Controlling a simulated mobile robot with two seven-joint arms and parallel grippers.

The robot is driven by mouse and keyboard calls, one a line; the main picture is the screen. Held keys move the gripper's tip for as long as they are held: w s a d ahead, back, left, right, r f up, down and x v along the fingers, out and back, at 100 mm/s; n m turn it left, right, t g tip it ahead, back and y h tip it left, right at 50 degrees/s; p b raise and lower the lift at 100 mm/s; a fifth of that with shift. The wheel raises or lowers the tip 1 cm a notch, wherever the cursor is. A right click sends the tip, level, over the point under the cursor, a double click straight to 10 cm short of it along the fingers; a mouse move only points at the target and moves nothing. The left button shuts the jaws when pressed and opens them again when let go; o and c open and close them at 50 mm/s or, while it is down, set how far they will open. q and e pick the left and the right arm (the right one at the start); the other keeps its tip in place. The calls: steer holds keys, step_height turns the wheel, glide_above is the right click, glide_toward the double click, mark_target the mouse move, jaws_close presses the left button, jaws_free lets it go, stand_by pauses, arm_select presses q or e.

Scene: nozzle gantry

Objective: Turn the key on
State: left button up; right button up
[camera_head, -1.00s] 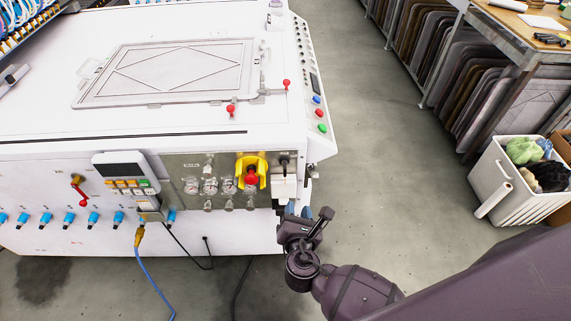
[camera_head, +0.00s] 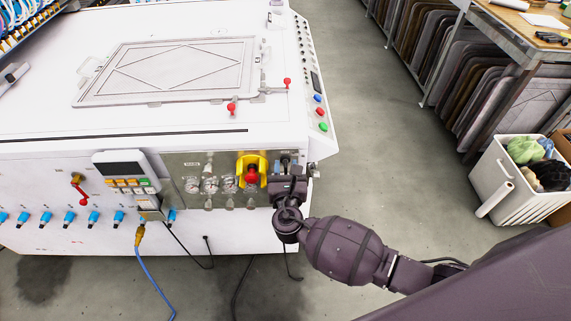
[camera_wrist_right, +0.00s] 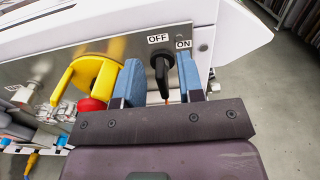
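The black key switch (camera_wrist_right: 161,68) sits on the metal panel between the OFF label (camera_wrist_right: 158,38) and my gripper in the right wrist view. The ON label (camera_wrist_right: 183,44) is to its right. The black handle points down, roughly below OFF. In the head view my right gripper (camera_head: 286,165) is at the panel and hides most of the switch. My left gripper is not in view.
A yellow guard (camera_head: 242,165) around a red button (camera_head: 252,175) is just left of the switch; the guard also shows close to the left finger in the wrist view (camera_wrist_right: 107,80). Gauges and a keypad are further left.

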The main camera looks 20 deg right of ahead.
steer(key=shift+w+d, duration=0.2)
steer(key=shift+w, duration=0.4)
steer(key=shift+c, duration=0.3)
jaws_close()
